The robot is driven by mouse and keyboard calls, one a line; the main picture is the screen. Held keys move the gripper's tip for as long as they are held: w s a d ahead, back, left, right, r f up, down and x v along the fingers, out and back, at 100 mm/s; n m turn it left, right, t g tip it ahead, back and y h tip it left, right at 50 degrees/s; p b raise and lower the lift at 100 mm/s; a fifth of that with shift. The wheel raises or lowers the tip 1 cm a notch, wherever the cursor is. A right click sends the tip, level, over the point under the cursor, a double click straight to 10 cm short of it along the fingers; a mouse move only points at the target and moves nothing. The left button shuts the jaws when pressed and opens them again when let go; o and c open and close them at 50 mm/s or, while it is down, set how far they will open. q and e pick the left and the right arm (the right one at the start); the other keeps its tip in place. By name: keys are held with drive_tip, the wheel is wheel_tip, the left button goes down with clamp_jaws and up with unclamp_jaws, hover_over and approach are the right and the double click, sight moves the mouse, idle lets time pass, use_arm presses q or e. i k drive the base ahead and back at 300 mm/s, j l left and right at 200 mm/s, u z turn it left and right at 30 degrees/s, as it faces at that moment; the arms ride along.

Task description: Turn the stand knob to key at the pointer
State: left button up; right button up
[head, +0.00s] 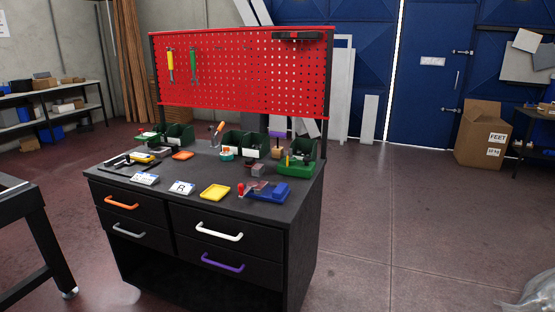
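The workbench (135,190) stands left of centre with many small items on its dark top. I cannot make out a stand knob, a key mark or a pointer for certain at this size. A small teal and orange item (227,154) sits near the middle of the top. A small red upright piece (241,189) stands near the front right, beside a blue tray-like item (270,192). What these pieces are is too small to tell. Neither of my grippers is in the head view.
A red pegboard (235,85) with tools rises behind the bench. Green bins (303,160), a yellow tray (215,192) and a white card marked R (182,188) are on top. Another dark table (15,200) cuts in at left. A cardboard box (482,135) stands far right.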

sight(306, 160)
drive_tip(key=i+l+u, duration=0.85)
drive_tip(key=l, duration=0.2)
